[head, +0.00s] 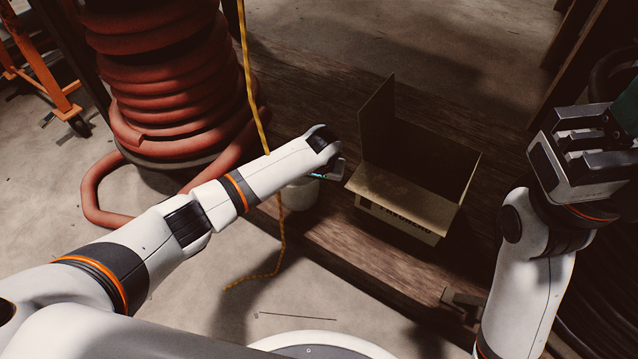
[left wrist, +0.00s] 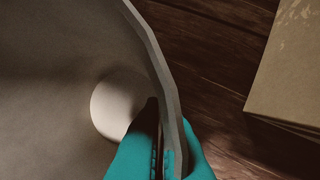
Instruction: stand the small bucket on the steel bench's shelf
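The small bucket (head: 300,193) is pale and stands at the left edge of the dark wooden platform, partly hidden under my left gripper (head: 327,172). In the left wrist view its inside (left wrist: 60,60) fills the left half, with a lighter round bottom. My left gripper's teal fingers (left wrist: 165,155) lie on both sides of the bucket's wall, close against it. My right gripper (head: 595,145) is raised at the right edge, away from the bucket; its fingertips are not clear. I cannot make out the steel bench's shelf.
An open cardboard box (head: 410,195) stands just right of the bucket on the wooden platform (head: 350,255). A red hose coil (head: 165,80) stands behind left. A yellow cord (head: 254,90) hangs by my left arm.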

